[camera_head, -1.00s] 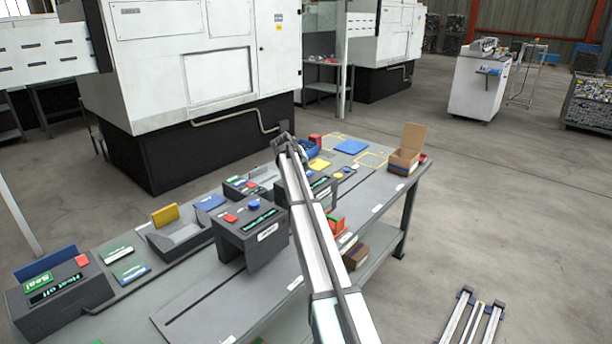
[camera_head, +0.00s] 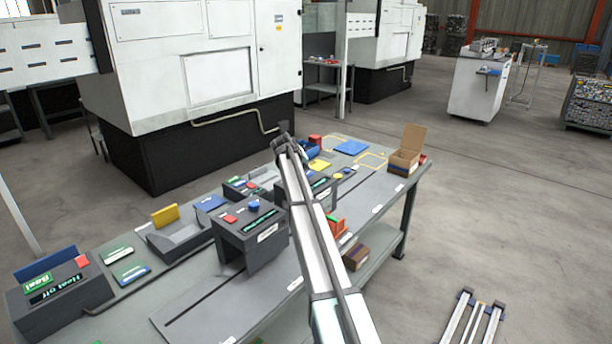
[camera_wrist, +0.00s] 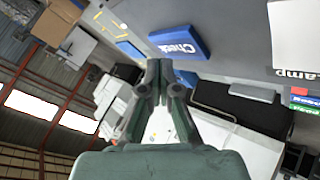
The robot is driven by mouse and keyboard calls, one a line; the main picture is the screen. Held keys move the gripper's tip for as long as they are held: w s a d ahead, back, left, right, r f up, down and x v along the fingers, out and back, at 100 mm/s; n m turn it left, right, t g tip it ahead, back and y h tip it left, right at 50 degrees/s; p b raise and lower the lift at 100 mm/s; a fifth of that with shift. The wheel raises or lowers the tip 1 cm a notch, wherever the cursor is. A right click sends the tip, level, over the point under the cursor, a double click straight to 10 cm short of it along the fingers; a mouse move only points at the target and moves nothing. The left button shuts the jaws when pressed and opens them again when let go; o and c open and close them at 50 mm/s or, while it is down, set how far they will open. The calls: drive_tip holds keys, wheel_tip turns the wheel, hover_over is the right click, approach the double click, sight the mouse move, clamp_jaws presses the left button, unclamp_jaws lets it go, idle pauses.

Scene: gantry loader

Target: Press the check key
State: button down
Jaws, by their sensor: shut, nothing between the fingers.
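The check key (camera_wrist: 181,42) is a blue block with white "Check" lettering in the wrist view, just beyond my fingertips and slightly right. My gripper (camera_wrist: 160,68) is shut and empty, its two dark fingers together. The tips lie close to the key's near edge in the picture; I cannot tell whether they touch it. In the head view a blue block (camera_head: 311,151) shows beside the end of my arm on the far part of the bench; its lettering cannot be read there.
A white label ending in "amp" (camera_wrist: 296,34) is right of the key. On the grey bench, a blue pad (camera_head: 351,147) and open cardboard box (camera_head: 404,160) lie farther right. A dark console (camera_head: 250,228) stands left of my arm. A large white machine (camera_head: 200,60) stands behind.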

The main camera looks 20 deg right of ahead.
drive_tip(key=shift+f+b, duration=0.35)
drive_tip(key=shift+f, duration=0.1)
drive_tip(key=shift+f, duration=0.4)
idle(0.7)
drive_tip(key=shift+r, duration=0.15)
idle(0.3)
drive_tip(key=shift+r, duration=0.7)
drive_tip(key=shift+r+p, duration=0.65)
drive_tip(key=shift+r, duration=1.85)
